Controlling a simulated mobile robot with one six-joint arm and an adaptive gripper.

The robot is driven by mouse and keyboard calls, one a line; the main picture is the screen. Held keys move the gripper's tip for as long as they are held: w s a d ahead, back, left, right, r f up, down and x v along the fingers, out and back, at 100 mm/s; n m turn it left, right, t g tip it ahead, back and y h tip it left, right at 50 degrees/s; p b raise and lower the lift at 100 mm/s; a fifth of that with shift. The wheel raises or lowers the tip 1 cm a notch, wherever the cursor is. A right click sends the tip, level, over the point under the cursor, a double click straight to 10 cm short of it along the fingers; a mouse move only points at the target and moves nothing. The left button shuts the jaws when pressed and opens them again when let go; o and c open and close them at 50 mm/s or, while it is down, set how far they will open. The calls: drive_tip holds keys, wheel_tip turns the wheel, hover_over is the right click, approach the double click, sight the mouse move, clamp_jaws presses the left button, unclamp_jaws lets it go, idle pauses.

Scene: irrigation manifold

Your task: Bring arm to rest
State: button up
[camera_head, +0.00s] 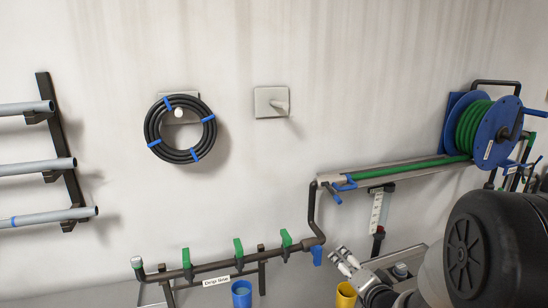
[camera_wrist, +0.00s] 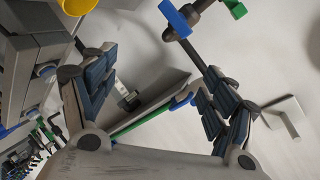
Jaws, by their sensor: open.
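My gripper (camera_head: 342,260) is at the lower middle right of the head view, between the pipe's right end and the yellow cup (camera_head: 345,296). In the wrist view my gripper (camera_wrist: 155,82) shows two padded fingers spread wide apart, with nothing between them. My arm's dark, rounded link fills the lower right of the head view. The black pipe manifold (camera_head: 215,265) with green valve handles (camera_head: 238,247) runs left of the gripper. Its blue end outlet (camera_head: 317,256) is close to the gripper in the picture; I cannot tell the gap in depth.
A blue cup (camera_head: 241,293) is below the manifold. A hose reel (camera_head: 497,132) with green hose is at the right. A coiled black hose (camera_head: 180,129) and a bare wall peg (camera_head: 272,102) are on the wall. Grey pipes (camera_head: 40,167) rest on a rack at left.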

drive_tip(key=s+r+n+g+h, duration=0.3)
drive_tip(key=s+r+n+g, duration=0.35)
drive_tip(key=s, duration=0.85)
drive_tip(key=s+a+r+n+g, duration=0.1)
drive_tip(key=s+a, duration=0.2)
drive_tip(key=s, duration=0.6)
drive_tip(key=s+a+r+n+g+y, duration=0.1)
drive_tip(key=s+a+n, duration=0.1)
drive_tip(key=s, duration=0.7)
drive_tip(key=shift+s+a+r, duration=0.25)
drive_tip(key=shift+s+a, duration=0.1)
drive_tip(key=shift+a, duration=0.2)
